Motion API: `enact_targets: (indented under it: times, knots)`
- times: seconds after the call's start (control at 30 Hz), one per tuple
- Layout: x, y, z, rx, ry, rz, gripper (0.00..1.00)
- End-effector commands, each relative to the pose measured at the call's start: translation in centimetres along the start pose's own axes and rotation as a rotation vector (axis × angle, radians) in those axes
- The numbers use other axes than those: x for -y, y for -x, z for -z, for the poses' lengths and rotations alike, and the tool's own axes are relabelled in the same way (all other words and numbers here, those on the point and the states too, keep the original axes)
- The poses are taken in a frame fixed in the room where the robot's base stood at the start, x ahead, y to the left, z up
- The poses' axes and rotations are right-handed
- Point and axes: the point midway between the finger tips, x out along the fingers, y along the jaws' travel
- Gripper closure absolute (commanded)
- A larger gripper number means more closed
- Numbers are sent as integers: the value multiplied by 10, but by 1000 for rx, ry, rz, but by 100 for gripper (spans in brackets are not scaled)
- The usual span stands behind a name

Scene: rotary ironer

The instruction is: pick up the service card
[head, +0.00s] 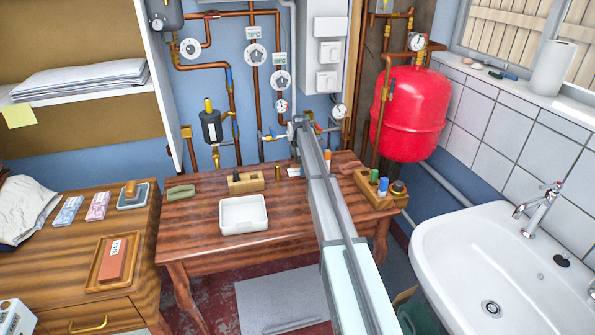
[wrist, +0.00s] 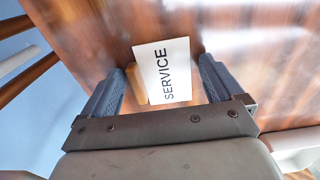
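The service card is a white card with SERVICE in dark letters (wrist: 163,72), in the middle of the wrist view. A tan block (wrist: 136,85) shows behind its left edge; how they join is hidden. My gripper (wrist: 164,70) is open, with one blue-grey finger on each side of the card. A narrow gap shows on both sides, so the fingers do not appear to grip it. In the head view my arm reaches over the red-brown table (head: 200,205), and its links hide most of the gripper. A small white patch beside the arm there may be the card.
A white tray (head: 243,229) lies on the table left of my arm, with a wooden holder (head: 245,183) behind it. A wooden rack with coloured items (head: 375,195) stands right of the arm. Pipes and gauges line the back wall. A sink (head: 455,255) is at the right.

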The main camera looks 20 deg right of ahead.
Motion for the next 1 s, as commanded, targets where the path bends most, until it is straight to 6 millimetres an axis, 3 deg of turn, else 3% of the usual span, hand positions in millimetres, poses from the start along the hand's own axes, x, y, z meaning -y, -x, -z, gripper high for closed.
enact_targets:
  times: [0.07,0.47,0.77,1.0]
  knots:
    - [0,0,0,0,0,0,14]
    - [0,0,0,0,0,0,53]
    - [0,2,0,0,0,0,54]
    - [0,21,0,0,0,-1,54]
